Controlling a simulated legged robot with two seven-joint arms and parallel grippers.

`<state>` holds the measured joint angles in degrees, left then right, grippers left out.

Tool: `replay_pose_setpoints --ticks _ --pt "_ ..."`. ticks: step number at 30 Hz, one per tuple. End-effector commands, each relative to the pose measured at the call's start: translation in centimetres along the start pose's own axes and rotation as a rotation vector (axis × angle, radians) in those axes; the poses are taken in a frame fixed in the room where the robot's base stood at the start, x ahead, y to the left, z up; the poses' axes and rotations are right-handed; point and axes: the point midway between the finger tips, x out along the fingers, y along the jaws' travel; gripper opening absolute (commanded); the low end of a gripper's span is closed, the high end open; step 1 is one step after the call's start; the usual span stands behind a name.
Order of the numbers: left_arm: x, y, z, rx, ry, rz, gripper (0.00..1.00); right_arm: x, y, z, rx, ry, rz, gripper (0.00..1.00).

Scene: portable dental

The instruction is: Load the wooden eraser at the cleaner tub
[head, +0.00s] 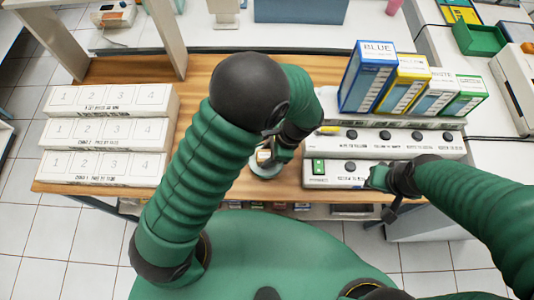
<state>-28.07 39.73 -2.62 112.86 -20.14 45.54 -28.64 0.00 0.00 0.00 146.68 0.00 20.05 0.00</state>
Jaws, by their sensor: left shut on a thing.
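My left gripper (268,153) is at the middle of the wooden table, partly hidden behind my own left arm. It is shut on a small pale tan piece, which looks like the wooden eraser (263,156). Directly below and around it is a round, pale bluish-white thing (264,173), which may be the cleaner tub. My arm hides much of it, and I cannot tell whether the piece touches it. My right gripper (390,198) is at the table's front right, beside a white panel with black knobs; its jaws are too small and dark to read.
White numbered boxes (105,165) stand in rows at the left. White knob panels (390,145) fill the right, with blue, yellow, white and green boxes (370,75) behind. Bare wood (195,150) shows left of my arm. A green tray (480,38) is at the far right.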

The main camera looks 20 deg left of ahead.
Motion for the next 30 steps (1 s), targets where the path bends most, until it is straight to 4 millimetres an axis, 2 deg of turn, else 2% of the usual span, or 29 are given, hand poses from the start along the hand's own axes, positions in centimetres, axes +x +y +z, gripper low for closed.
replay_pose_setpoints --ticks 5,24,30 --pt "-0.6 0.2 0.1 0.002 0.002 0.002 0.07 -0.8 0.0 -0.2 0.0 0.0 0.0 0.35" --pt "-6.5 0.1 2.7 0.001 0.001 0.0 0.07 -6.8 0.0 -1.6 0.0 0.0 0.0 0.35" --pt "-6.4 0.1 2.7 0.001 0.001 0.0 0.07 -6.7 0.0 -1.6 0.0 0.0 0.0 0.35"
